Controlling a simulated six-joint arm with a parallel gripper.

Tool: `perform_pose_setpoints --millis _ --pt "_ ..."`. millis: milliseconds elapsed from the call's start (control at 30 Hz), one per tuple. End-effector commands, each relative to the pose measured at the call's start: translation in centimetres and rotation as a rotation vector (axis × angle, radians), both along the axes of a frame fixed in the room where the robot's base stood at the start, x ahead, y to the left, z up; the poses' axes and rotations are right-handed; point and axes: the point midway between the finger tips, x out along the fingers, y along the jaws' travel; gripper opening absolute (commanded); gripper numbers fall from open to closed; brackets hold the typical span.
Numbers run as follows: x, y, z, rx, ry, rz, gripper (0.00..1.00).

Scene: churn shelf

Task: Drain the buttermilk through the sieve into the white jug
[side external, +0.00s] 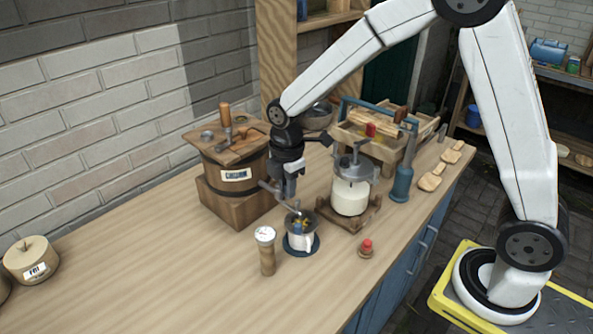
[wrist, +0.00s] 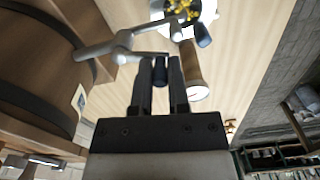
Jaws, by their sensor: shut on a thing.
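A wooden barrel churn (side external: 235,175) with a dark band and a label stands on a wooden block; its side also fills the left of the wrist view (wrist: 35,60). A grey metal tap (side external: 268,187) comes out of it towards the jug; it also shows in the wrist view (wrist: 100,47). My gripper (side external: 289,192) is shut on the tap's dark lever handle, seen between my fingers (wrist: 160,72). The white jug (side external: 300,242) stands on a blue round base below the spout. The sieve (side external: 298,222) on its top holds yellow bits. I cannot make out any liquid flowing.
A wooden-handled dial thermometer (side external: 267,255) stands left of the jug, and a small red-topped item (side external: 366,248) right of it. A glass churn with white liquid (side external: 350,197), a blue bottle-like tool (side external: 402,182) and a wooden crate (side external: 380,130) are behind.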

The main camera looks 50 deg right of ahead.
Motion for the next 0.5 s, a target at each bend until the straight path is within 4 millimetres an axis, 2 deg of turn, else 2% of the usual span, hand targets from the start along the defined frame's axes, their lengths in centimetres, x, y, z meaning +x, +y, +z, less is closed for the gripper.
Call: perform_pose_setpoints --millis 500 --pt "1.1 1.8 0.1 0.0 -0.002 -0.478 0.0"
